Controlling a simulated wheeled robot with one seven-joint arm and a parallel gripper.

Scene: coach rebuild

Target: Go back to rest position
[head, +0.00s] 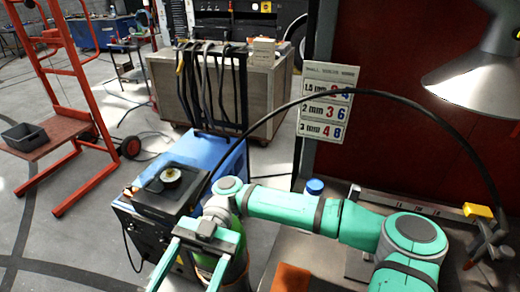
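My gripper (187,280) is at the lower left of the head view, at the end of my teal arm (330,220). Its two teal fingers stand apart and point toward the bottom edge, where their tips are partly cut off. I see nothing held between them. The arm reaches from the lower right across to the left, above the table's left part.
A blue welding machine (205,160) stands just behind my gripper. A metal table (400,210) with a yellow-topped clamp (480,212) is at the right. A lamp (475,80) hangs above it. A black cable arcs over my arm. A red hand truck (75,90) stands left on open floor.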

